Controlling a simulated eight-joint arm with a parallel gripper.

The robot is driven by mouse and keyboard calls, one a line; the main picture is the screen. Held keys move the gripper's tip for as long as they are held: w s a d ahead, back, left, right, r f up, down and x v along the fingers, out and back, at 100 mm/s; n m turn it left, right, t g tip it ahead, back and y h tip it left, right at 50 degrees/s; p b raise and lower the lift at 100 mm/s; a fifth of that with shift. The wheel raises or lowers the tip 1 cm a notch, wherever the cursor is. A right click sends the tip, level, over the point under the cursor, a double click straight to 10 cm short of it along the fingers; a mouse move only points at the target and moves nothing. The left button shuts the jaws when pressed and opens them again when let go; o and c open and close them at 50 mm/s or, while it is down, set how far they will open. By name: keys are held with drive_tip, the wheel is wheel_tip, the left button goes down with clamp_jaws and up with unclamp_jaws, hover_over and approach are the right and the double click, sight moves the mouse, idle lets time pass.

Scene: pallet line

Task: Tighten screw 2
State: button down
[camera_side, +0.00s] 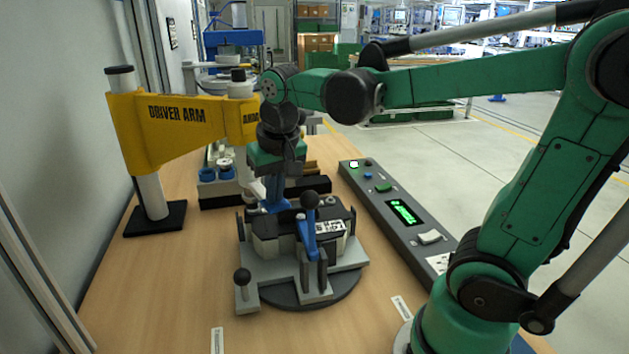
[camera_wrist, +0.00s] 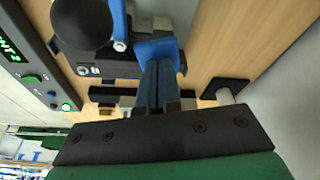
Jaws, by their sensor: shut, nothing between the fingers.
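My gripper (camera_side: 275,203) points down at the back of the workpiece in the side view, its blue fingers together and nothing seen between them. The fingers also fill the middle of the wrist view (camera_wrist: 160,75). The black-topped workpiece (camera_side: 265,226) sits in a grey fixture (camera_side: 270,290) on a dark round base. A blue clamp lever (camera_side: 308,238) with a black ball knob (camera_side: 310,199) stands at its front. I cannot make out screw 2; the workpiece top is partly hidden. The yellow driver arm (camera_side: 185,122) reaches from its post to behind my wrist.
A grey control panel (camera_side: 385,205) with a green display (camera_side: 405,212) lies to the right of the fixture. A second black knob (camera_side: 242,277) is at the fixture's front left. Blue-based parts (camera_side: 208,174) and a black rack (camera_side: 220,199) stand behind.

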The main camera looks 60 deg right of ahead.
drive_tip(key=shift+f, duration=0.25)
idle(0.3)
drive_tip(key=shift+r, duration=0.35)
drive_tip(key=shift+f, duration=0.4)
idle(3.0)
drive_tip(key=shift+r, duration=0.15)
drive_tip(key=w+d+v, duration=0.1)
drive_tip(key=v, duration=0.7)
drive_tip(key=shift+w+r, duration=0.35)
drive_tip(key=shift+r, duration=0.25)
drive_tip(key=shift+a, duration=0.1)
drive_tip(key=shift+s+a+x, duration=0.1)
drive_tip(key=shift+s+x, duration=0.1)
drive_tip(key=shift+x, duration=0.8)
drive_tip(key=shift+s+a+x, duration=0.1)
drive_tip(key=shift+s+x, duration=0.1)
drive_tip(key=shift+x, duration=0.8)
drive_tip(key=shift+f, duration=0.1)
